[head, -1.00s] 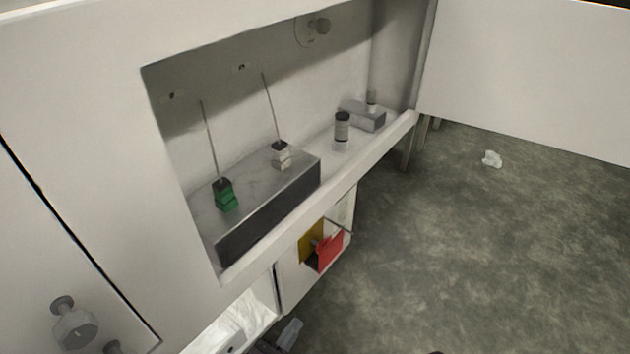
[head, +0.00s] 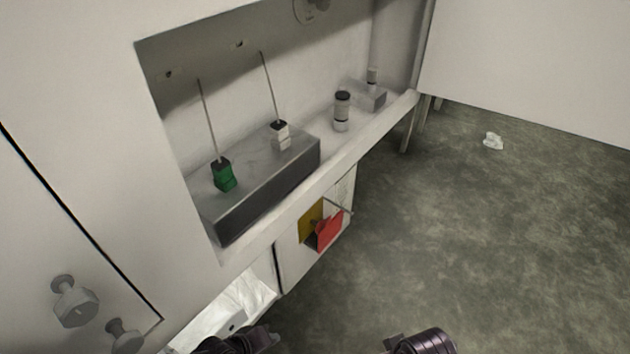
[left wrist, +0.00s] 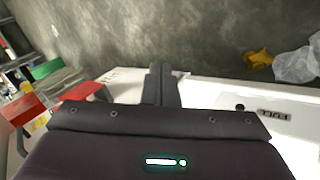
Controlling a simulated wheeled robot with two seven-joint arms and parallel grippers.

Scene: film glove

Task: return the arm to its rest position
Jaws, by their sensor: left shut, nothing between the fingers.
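My left gripper (left wrist: 160,72) shows in the left wrist view with its two dark fingers together and nothing between them. It points over a white edge or panel (left wrist: 215,90) towards the grey floor. In the head view a dark part of my left arm and gripper (head: 243,341) shows at the bottom edge, in front of the white cabinet's lower opening. Its fingers are not clear there. Another dark, rounded part of mine shows at the bottom right of centre; no right fingers can be made out.
A white cabinet (head: 85,110) has a recess with a grey block (head: 265,195), a green-weighted rod (head: 223,178), a white-weighted rod (head: 280,136) and a small cylinder (head: 342,110). A red flap (head: 329,233) juts below. Crumpled white litter (head: 493,141) lies on otherwise open floor.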

